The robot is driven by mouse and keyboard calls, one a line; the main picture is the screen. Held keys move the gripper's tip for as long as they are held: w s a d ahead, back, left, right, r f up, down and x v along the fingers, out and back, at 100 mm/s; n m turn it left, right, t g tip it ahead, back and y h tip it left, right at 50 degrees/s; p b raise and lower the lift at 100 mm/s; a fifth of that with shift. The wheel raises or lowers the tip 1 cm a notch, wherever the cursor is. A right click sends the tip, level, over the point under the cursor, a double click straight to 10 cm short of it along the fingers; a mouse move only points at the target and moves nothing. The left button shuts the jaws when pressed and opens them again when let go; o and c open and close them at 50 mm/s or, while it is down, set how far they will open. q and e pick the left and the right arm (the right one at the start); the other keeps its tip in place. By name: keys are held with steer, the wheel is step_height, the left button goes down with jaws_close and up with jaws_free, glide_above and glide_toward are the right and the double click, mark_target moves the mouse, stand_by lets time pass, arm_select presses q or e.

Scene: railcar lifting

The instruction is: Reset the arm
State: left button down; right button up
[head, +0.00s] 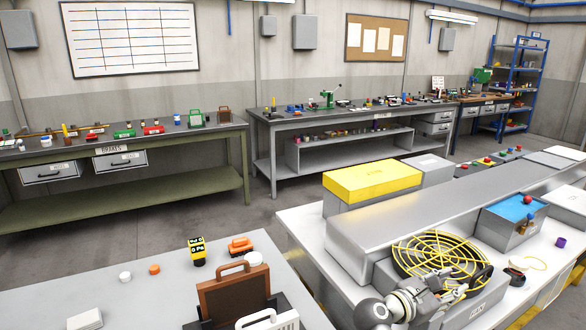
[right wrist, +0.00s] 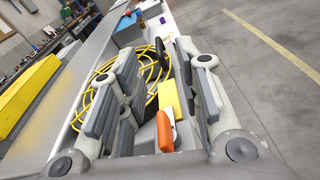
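My right gripper (head: 468,286) reaches in from the bottom of the head view, low over the front of the fan box. In the right wrist view my right gripper (right wrist: 163,75) has its two fingers apart, with a gap between them. A yellow block (right wrist: 169,98) and an orange-tipped part (right wrist: 165,132) show in that gap; I cannot tell whether they touch the fingers. The fan (head: 440,255) with its yellow wire guard lies just beyond the gripper, and its guard also shows in the wrist view (right wrist: 88,98). My left gripper is not in view.
A blue-topped box (head: 513,212) with a red knob stands right of the fan. A yellow box (head: 372,180) is behind. A brown case (head: 236,298) and a white handle (head: 268,320) stand at front left. Open floor (right wrist: 262,95) lies right in the wrist view.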

steer(key=s+a+f+m+y, duration=0.4)
steer(key=s+f+m+y, duration=0.55)
steer(key=s+f, duration=0.75)
steer(key=s+a+f+m+g+y, duration=0.25)
steer(key=s+a+m+y, duration=0.5)
steer(key=s+a, duration=0.7)
step_height(320, 180, down, 26)
steer(key=s+g+h, duration=0.1)
steer(key=s+g, duration=0.1)
steer(key=s, duration=0.1)
steer(key=s+d+f, duration=0.1)
steer(key=s+f, duration=0.6)
steer(key=s, duration=0.1)
steer(key=s+d+f, duration=0.2)
steer(key=s+f, duration=0.6)
steer(key=shift+d+m+g, duration=0.3)
steer(key=shift+g, duration=0.05)
steer(key=shift+f, duration=0.1)
